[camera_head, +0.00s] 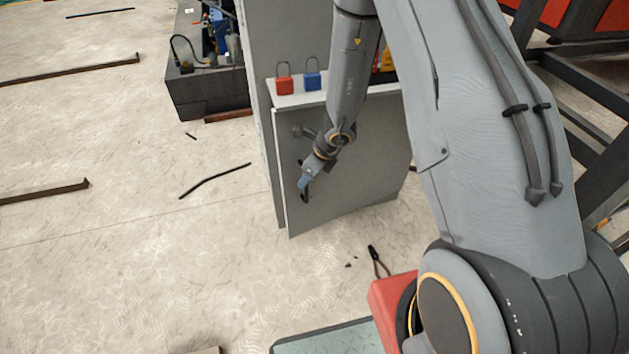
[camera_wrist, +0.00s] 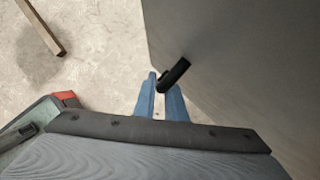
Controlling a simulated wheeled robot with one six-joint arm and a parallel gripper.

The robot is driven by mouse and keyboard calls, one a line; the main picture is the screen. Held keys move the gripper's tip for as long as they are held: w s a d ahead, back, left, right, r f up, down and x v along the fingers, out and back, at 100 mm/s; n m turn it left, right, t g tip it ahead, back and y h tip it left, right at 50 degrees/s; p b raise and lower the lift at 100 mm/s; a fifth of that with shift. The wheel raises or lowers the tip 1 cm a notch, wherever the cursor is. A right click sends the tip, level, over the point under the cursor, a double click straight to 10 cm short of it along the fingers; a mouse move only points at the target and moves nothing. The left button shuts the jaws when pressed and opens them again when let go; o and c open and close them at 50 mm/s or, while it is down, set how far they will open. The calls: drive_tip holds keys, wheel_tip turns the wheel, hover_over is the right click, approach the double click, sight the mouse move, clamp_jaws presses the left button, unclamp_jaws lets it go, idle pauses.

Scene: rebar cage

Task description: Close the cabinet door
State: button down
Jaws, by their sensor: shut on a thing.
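The grey cabinet (camera_head: 258,120) stands in the middle of the head view. Its flat grey door (camera_head: 365,165) faces me, and the wrist view shows its surface at the right (camera_wrist: 240,60). I cannot tell how far the door stands from the cabinet frame. The black door handle (camera_head: 305,195) is near the door's left edge and also shows in the wrist view (camera_wrist: 175,72). My gripper (camera_head: 304,181) is at the handle. In the wrist view its blue fingers (camera_wrist: 161,88) are shut on the handle, one on each side.
A red padlock (camera_head: 284,86) and a blue padlock (camera_head: 312,81) stand on the pale ledge above the door. A dark box (camera_head: 208,92) with tools is behind at left. Rods (camera_head: 215,180) and black-handled pliers (camera_head: 376,260) lie on the otherwise open floor.

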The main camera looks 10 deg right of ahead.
drive_tip(key=c, duration=1.8)
unclamp_jaws()
drive_tip(key=shift+r, duration=0.15)
drive_tip(key=p+v, duration=0.2)
drive_tip(key=v, duration=0.5)
drive_tip(key=shift+s+d+r, duration=0.1)
drive_tip(key=shift+r, duration=0.15)
